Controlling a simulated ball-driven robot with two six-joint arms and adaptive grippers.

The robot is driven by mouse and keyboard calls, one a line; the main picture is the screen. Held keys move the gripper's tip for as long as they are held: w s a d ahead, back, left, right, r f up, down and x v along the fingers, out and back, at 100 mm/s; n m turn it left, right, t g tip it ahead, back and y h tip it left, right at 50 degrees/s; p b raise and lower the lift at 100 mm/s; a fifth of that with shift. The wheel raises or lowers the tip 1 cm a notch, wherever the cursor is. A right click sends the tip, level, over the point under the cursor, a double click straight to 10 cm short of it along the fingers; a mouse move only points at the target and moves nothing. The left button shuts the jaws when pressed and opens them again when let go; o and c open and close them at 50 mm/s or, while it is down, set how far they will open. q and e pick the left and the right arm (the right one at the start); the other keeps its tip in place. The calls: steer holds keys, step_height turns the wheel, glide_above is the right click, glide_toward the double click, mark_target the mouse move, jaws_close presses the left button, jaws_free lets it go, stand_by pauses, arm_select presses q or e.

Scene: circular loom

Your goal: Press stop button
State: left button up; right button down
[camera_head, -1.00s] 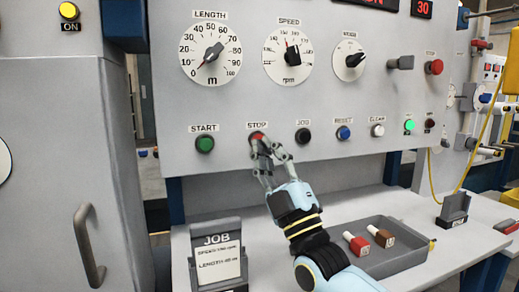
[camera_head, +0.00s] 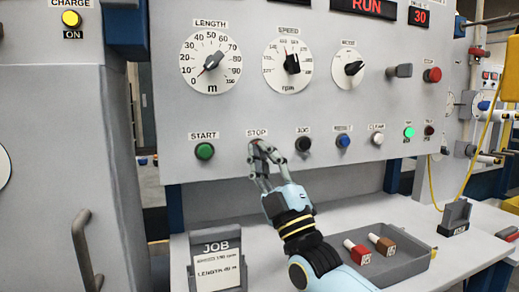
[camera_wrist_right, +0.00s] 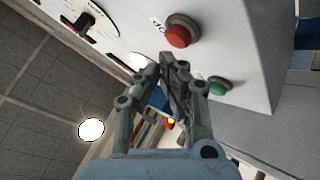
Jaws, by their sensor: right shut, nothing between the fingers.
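The STOP label (camera_head: 257,132) is on the upright grey panel in the head view. The stop button below it is mostly hidden by my right fingertips. In the right wrist view the red stop button (camera_wrist_right: 178,36) shows clearly, just beyond the fingertips; I cannot tell whether they touch it. My right gripper (camera_head: 259,148) is shut and empty, raised against the panel at the button's place. It also shows in the right wrist view (camera_wrist_right: 170,65). My left gripper is not in view.
The green start button (camera_head: 205,151) is left of stop, and the black jog button (camera_head: 303,144) right. The display (camera_head: 364,8) reads RUN. A job card holder (camera_head: 217,262) and a grey tray (camera_head: 405,268) with stamp-like blocks stand on the bench below.

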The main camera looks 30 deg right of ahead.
stand_by(0.8)
steer(key=shift+w+d, duration=0.1)
steer(key=shift+w, duration=0.3)
steer(key=shift+w+d, duration=0.1)
steer(key=shift+w, duration=0.35)
stand_by(0.5)
stand_by(0.4)
steer(key=shift+s+a+p, duration=0.2)
steer(key=shift+s+p, duration=0.2)
steer(key=shift+s, duration=0.5)
